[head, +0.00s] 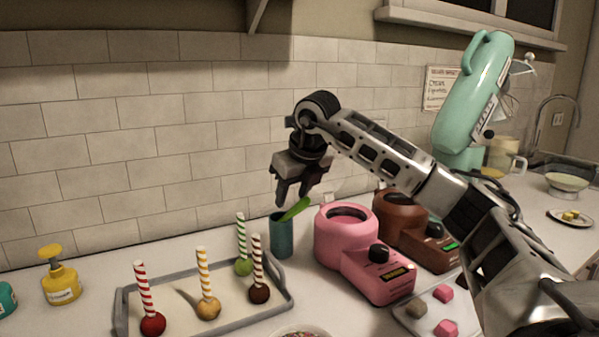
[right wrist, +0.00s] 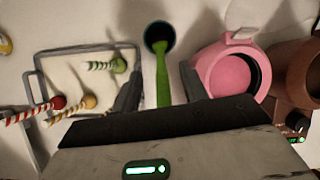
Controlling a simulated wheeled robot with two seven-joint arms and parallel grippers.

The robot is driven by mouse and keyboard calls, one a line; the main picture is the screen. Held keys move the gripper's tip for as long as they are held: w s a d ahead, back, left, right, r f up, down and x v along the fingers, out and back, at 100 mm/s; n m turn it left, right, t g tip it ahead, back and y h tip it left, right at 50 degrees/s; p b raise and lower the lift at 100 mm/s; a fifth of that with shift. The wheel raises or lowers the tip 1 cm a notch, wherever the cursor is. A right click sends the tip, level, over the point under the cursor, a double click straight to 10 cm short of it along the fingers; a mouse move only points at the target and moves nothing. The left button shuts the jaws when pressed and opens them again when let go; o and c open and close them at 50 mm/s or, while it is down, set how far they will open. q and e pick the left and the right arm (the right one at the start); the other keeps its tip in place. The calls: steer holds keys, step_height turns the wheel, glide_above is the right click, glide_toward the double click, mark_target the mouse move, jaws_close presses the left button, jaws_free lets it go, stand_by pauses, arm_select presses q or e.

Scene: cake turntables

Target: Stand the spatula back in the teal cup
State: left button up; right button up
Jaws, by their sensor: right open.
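The teal cup (head: 281,236) stands upright on the counter beside the tray. The green spatula (head: 294,209) stands in the cup, tilted, its upper part leaning out to the right in the head view. In the right wrist view the cup (right wrist: 160,37) shows from above, with the spatula (right wrist: 163,80) reaching out of it toward the space between my fingers. My right gripper (head: 291,200) is open and empty, pointing down just above the cup and spatula. In the right wrist view its fingers (right wrist: 160,88) are spread on either side of the spatula. My left gripper is not in view.
A tray (head: 200,274) with several striped-stick cake pops lies left of the cup. A pink melting pot (head: 345,240) and a brown one (head: 394,222) stand close on the right. A yellow bottle (head: 60,284) is far left. A tiled wall is behind.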

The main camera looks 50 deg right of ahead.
steer(key=p+v, duration=0.2)
steer(key=v, duration=1.3)
steer(key=shift+r, duration=0.15)
steer(key=shift+a, duration=0.1)
